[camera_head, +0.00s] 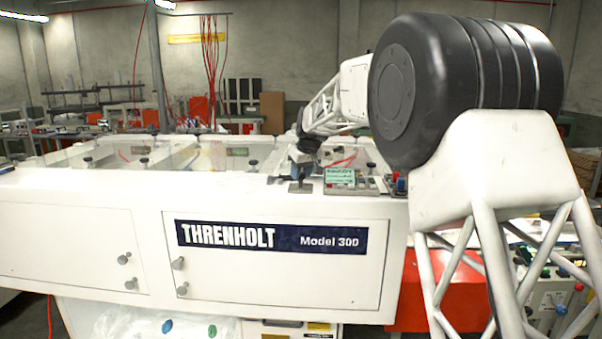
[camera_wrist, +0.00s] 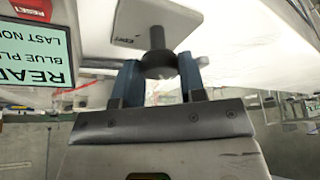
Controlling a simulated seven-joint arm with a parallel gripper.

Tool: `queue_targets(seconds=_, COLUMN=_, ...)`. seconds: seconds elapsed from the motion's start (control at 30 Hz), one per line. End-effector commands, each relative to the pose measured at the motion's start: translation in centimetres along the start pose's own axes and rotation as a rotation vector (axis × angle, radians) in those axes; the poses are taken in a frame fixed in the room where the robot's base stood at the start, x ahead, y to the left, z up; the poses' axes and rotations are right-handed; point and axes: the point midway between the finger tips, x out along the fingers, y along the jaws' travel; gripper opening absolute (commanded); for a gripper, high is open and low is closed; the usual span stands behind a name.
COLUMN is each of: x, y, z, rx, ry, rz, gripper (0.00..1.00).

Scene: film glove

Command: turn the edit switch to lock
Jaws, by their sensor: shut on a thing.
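The edit switch has a dark round knob on a stem (camera_wrist: 157,62), set on a pale plate (camera_wrist: 185,22) marked EDIT, which appears upside down in the wrist view. My gripper (camera_wrist: 159,77) has its two blue fingers on either side of the knob, shut on it. In the head view my gripper (camera_head: 301,172) reaches down to the top of the white machine, left of the small green screen. The fingers hide most of the switch there. I cannot read a lock mark or tell which way the switch is turned.
The green screen (camera_head: 340,176) stands beside the switch, with coloured buttons (camera_head: 400,184) to its right. A red RESET label (camera_wrist: 30,9) shows near the screen in the wrist view. The white machine (camera_head: 130,195) has several dark knobs along its top.

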Motion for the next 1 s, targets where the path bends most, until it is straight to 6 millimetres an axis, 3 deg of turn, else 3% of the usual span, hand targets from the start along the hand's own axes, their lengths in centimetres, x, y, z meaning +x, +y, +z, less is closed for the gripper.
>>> queue_targets(seconds=0.3, x=0.08, y=0.06, z=0.02, rx=-0.128, ry=-0.001, rz=-0.054, gripper=0.14)
queue_targets(seconds=0.83, x=0.09, y=0.07, z=0.04, rx=-0.154, ry=-0.002, rz=-0.064, gripper=0.14)
queue_targets(seconds=0.87, x=0.09, y=0.07, z=0.04, rx=-0.154, ry=-0.002, rz=-0.064, gripper=0.41)
queue_targets(seconds=1.0, x=0.07, y=0.07, z=0.03, rx=-0.154, ry=-0.002, rz=-0.064, gripper=0.62)
